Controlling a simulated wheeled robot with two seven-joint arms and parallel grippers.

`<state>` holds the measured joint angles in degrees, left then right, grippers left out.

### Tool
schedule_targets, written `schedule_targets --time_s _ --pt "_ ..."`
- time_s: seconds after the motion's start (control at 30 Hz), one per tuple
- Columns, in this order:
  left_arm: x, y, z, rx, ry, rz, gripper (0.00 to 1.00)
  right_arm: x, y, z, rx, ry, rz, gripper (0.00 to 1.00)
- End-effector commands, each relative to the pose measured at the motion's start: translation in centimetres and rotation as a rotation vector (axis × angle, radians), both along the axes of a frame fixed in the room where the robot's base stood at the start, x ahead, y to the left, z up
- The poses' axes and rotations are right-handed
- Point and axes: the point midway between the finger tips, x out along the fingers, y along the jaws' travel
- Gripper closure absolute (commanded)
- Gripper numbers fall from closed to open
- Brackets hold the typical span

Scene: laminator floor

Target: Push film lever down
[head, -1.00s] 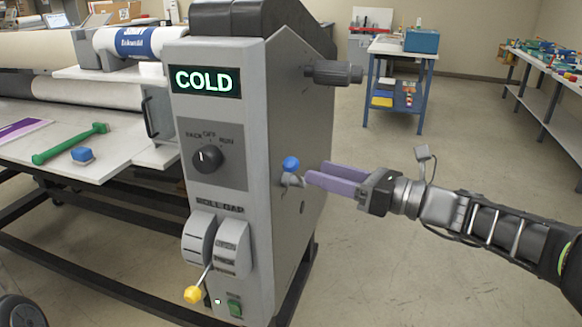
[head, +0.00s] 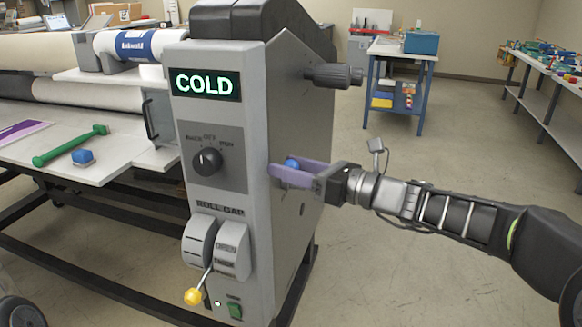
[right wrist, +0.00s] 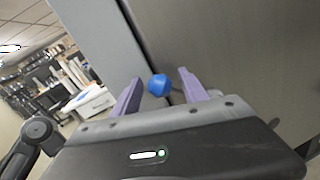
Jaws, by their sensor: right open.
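The film lever is most likely the small lever with a blue knob (head: 292,163) on the right side wall of the grey laminator cabinet (head: 215,130). The blue knob also shows in the right wrist view (right wrist: 158,85), between the two fingers and a little beyond them. My right gripper (head: 290,172) has purple fingers, is open, and straddles the knob from the right. In the right wrist view the right gripper (right wrist: 160,97) has its fingers apart, with nothing held. Whether a finger touches the knob I cannot tell. The lever's stem is hidden behind the fingers. My left gripper is not in view.
A yellow-knobbed lever (head: 194,296) sits under the ROLL GAP label on the cabinet front. A black handle (head: 333,75) sticks out above my right gripper. A green tool (head: 70,145) lies on the laminator table. The floor at right is clear up to a blue cart (head: 395,90).

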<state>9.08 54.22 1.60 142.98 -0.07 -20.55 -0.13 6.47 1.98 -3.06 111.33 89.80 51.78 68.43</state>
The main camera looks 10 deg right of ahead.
Motion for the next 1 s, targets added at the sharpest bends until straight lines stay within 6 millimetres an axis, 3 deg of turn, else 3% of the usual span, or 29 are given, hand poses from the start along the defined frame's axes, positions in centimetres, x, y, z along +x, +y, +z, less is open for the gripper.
schedule_targets --time_s 0.07,0.67,1.0 --pt "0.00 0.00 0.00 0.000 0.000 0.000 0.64 -0.01 -0.02 0.01 0.000 0.000 0.000 0.49" --pt "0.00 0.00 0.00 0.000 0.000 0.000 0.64 -0.08 0.06 -0.02 0.001 0.000 0.003 0.98" --pt "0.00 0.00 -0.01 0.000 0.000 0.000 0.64 -0.11 0.12 -0.08 0.002 0.002 0.004 1.00"
